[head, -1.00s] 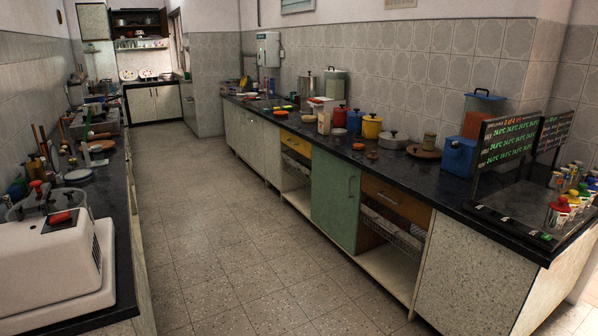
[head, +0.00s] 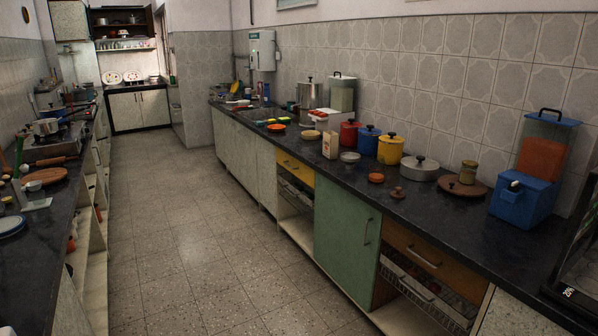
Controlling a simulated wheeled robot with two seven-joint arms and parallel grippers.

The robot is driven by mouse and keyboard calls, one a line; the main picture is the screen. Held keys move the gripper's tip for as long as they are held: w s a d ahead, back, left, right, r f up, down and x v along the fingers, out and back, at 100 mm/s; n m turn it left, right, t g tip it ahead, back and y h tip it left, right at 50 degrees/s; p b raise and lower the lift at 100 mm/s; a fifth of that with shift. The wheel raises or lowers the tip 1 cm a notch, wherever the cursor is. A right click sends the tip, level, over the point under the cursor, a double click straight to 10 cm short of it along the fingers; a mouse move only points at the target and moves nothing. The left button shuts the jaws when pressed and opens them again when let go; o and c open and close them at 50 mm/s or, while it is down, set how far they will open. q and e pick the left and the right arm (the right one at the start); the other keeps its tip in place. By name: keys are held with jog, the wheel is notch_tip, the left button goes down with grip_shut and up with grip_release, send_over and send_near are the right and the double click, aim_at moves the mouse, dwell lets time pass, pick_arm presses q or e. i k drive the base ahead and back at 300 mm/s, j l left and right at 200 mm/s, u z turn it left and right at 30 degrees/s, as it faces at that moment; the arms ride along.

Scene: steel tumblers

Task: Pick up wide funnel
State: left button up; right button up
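I cannot make out a wide funnel for certain among the many small items on the counters. Neither of my grippers is in the head view. On the right counter (head: 335,180), a small orange dish (head: 376,178) and a small brown knobbed item (head: 397,193) lie near the front edge. A shallow pale bowl (head: 310,135) sits farther back along the same counter. Their exact shapes are too small to tell.
Red (head: 349,133), blue (head: 368,140) and yellow (head: 390,149) pots stand on the right counter, with a lidded grey pan (head: 420,168) and a blue dispenser (head: 527,180) nearer. The tiled aisle (head: 190,240) is clear between this counter and the left one.

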aim_at(350, 162)
jog(key=i, duration=1.6)
jog(key=i+z, duration=0.1)
jog(key=i, duration=0.45)
jog(key=i+j+z, duration=0.1)
jog(key=i, duration=0.45)
jog(key=i+j, duration=0.15)
jog(key=i, duration=0.4)
jog(key=i+j+z, duration=0.15)
jog(key=i, duration=0.4)
